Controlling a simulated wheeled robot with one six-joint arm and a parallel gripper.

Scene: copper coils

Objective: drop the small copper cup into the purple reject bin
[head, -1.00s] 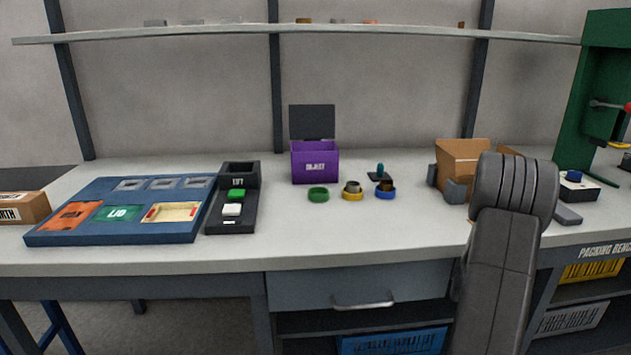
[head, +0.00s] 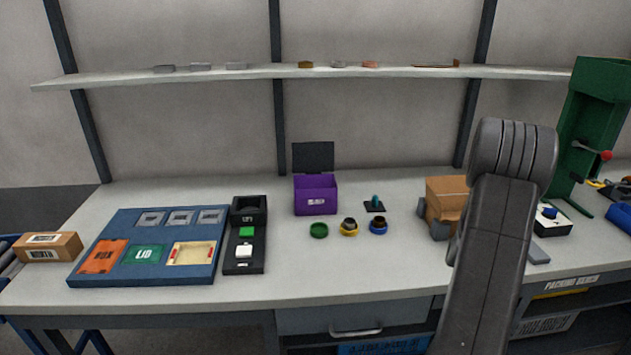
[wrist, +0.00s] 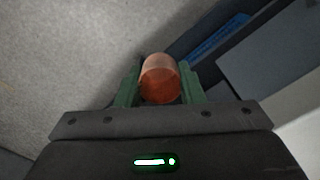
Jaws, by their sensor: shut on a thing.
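The small copper cup (wrist: 160,80) is between the two green fingers of my gripper (wrist: 160,88) in the wrist view, and the gripper is shut on it. Below the cup the wrist view shows grey floor, so the cup is held away from the bench top. The purple reject bin (head: 316,197) stands on the bench near the middle in the head view, with a dark panel (head: 313,156) upright behind it. My arm fills the right of the head view, and the gripper and cup do not show there.
Green, yellow and blue rings (head: 319,231) stand in front of the bin, the latter two with dark items in them. A cardboard box (head: 446,198) stands to the right. A black control panel (head: 245,250) and blue tray (head: 120,272) lie left. A shelf (head: 400,72) runs above.

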